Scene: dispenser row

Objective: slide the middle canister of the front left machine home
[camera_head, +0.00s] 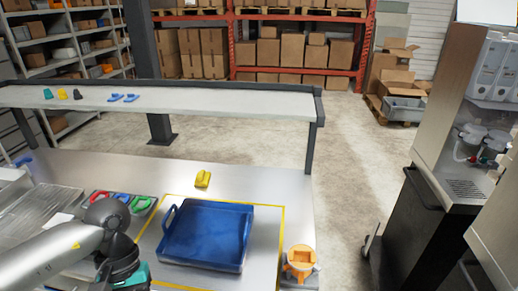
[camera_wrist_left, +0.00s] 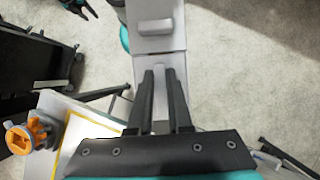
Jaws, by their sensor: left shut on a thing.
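A tall machine (camera_head: 466,100) stands at the right edge of the head view. Clear grey canisters (camera_head: 489,68) sit side by side in its upper part, cut by the picture edge. I cannot tell how far in the middle one sits. My left gripper (camera_wrist_left: 160,72) points away from this machine's side of the head view, where only its wrist shows at lower left. Its fingers are shut on a pale grey piece (camera_wrist_left: 158,126), mostly hidden; I cannot tell what it is. A dark, teal-marked shape at the wrist view's top left looks like my right gripper (camera_wrist_left: 78,8).
A blue tray (camera_head: 205,235) lies inside a yellow outline on the metal table. A yellow object (camera_head: 203,178) stands behind it and an orange fixture (camera_head: 299,262) at its right. A raised shelf (camera_head: 210,104) crosses the back. The floor between table and machine is clear.

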